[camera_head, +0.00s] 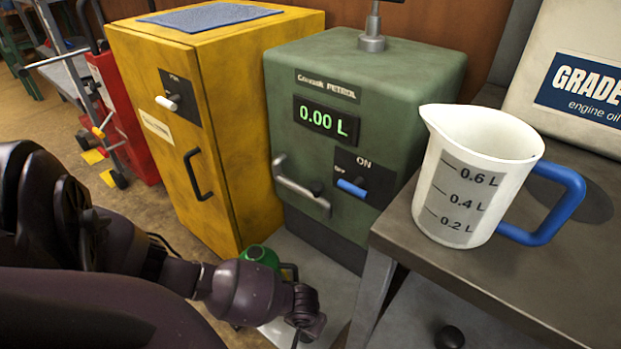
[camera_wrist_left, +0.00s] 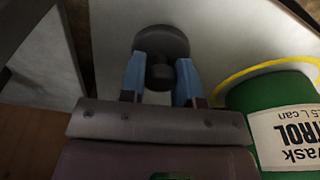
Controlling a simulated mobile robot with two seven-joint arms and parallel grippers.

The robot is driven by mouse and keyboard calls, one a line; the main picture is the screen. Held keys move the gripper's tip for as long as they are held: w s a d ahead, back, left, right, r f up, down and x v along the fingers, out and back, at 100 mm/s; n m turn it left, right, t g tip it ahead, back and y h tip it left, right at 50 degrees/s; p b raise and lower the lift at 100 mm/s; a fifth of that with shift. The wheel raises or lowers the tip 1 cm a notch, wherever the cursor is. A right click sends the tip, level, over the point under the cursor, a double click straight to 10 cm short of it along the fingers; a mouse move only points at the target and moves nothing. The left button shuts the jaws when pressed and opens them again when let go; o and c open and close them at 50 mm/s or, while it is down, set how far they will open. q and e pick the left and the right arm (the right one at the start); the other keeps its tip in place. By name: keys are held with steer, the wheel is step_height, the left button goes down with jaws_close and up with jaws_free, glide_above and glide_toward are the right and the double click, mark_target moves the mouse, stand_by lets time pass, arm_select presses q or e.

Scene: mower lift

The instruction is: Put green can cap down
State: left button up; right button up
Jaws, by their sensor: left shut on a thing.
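The green can (camera_head: 258,255) stands on a light grey platform, partly hidden behind my left arm in the head view. Its side and white label also show at the right of the left wrist view (camera_wrist_left: 268,105), with a yellow ring around part of it. My left gripper (camera_wrist_left: 160,78) is shut on the knob of a dark round cap (camera_wrist_left: 160,40), between its blue fingertips. The cap is over the light surface beside the can; I cannot tell whether it touches it. In the head view my left gripper (camera_head: 305,322) is low, just right of the can. My right gripper is not in view.
The green petrol dispenser (camera_head: 365,110) and yellow cabinet (camera_head: 225,70) stand behind. A metal table (camera_head: 530,275) at right holds a white measuring jug (camera_head: 470,175) with a blue handle and an engine oil container (camera_head: 570,80). A black knob (camera_head: 449,338) shows below the table's front edge.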

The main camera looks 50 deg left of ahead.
arm_select(q)
steer(key=shift+r, duration=0.1)
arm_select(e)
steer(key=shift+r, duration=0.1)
arm_select(q)
steer(key=o, duration=0.9)
steer(key=shift+f, duration=0.2)
step_height(320, 180, up, 7)
steer(key=p, duration=0.3)
steer(key=shift+d+f, duration=0.15)
steer(key=shift+f, duration=0.05)
steer(key=r+p, duration=0.1)
steer(key=r, duration=0.1)
steer(key=s+r+p, duration=0.1)
steer(key=r, duration=0.2)
steer(key=shift+s+d+r+p, duration=0.15)
steer(key=shift+r+p, duration=0.2)
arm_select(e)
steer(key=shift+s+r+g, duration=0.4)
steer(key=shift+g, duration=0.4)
